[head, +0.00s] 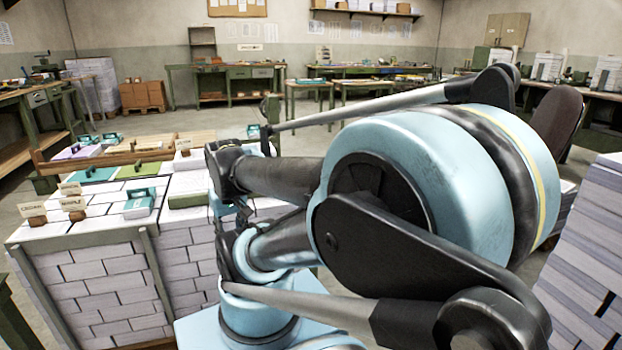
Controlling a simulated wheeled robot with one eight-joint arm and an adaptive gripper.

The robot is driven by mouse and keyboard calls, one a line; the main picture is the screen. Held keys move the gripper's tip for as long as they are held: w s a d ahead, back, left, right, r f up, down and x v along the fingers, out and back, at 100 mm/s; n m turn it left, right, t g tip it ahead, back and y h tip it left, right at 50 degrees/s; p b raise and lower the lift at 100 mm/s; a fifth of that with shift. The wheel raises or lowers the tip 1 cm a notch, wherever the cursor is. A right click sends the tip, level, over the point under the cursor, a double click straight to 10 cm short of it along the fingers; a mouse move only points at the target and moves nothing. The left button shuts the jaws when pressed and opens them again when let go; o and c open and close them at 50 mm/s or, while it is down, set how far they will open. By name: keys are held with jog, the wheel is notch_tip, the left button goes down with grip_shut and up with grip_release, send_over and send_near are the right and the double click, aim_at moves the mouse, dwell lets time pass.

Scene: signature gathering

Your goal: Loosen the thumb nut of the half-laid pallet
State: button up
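A large stack of white, brick-like paper bundles (110,292) with green posts stands at the left in the head view. I cannot tell whether it is the half-laid pallet. Low wooden rails (118,157) run along the far part of its top. I cannot make out a thumb nut on it. My blue and black arm crosses the middle and right of the view and covers the stack's right part. The dark end of my arm (228,170) is over the stack's right side. My gripper's fingers cannot be told apart there, and whether they hold anything is unclear.
On the stack lie teal and green blocks (139,204) and small label cards on brown holders (73,207). Another tall paper stack (585,265) stands close at the right. Green workbenches (228,78) line the back. Open floor lies between the stack and those benches.

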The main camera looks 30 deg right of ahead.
jog(key=shift+o, duration=2.1)
jog(key=shift+s+r, duration=0.25)
jog(key=w+d+r+m, duration=0.5)
jog(key=w+d+r, duration=0.1)
jog(key=w+r, duration=0.25)
jog(key=w+d+r+m+g, duration=0.1)
jog(key=w+d+r+m, duration=0.1)
jog(key=w+d+m, duration=0.3)
jog(key=w+d+r+m, duration=0.1)
jog(key=w+d+r, duration=0.2)
jog(key=d, duration=0.5)
jog(key=w+d+r+m+g, duration=0.1)
jog(key=w+d+r+m, duration=0.1)
jog(key=w+d+m, duration=0.5)
jog(key=d+m, duration=0.1)
jog(key=d, duration=1.3)
jog(key=f, duration=1.7)
jog(key=shift+s+d+f, duration=0.1)
jog(key=shift+s+f, duration=0.15)
jog(key=shift+f, duration=0.1)
jog(key=c, duration=1.1)
